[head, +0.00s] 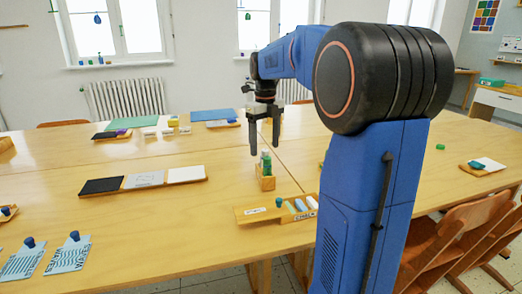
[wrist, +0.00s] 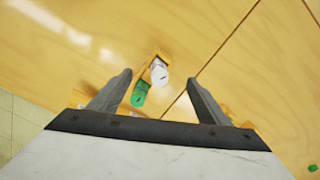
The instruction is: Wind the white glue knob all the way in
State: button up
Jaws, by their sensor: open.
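In the wrist view, a white round knob (wrist: 159,75) with a small dark mark shows from above, next to a green piece (wrist: 140,93) that also bears a dark mark. Both are at a small wooden holder, which stands on the table in the head view (head: 266,183). A green item (head: 266,166) stands upright in the holder there; I cannot make out the white knob in that view. My gripper (head: 264,148) points down above the holder. In the wrist view its open fingers (wrist: 159,77) lie left and right of the white knob, with nothing held between them.
A wooden tray (head: 262,217) with small items lies in front of the holder. A long tray with dark, grey and white panels (head: 111,185) lies to the left. Two blue labelled cards with knobs (head: 68,255) are at front left. Bare tabletop surrounds the holder's left side.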

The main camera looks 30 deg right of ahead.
aim_at(265, 150)
jog(key=shift+r, duration=2.65)
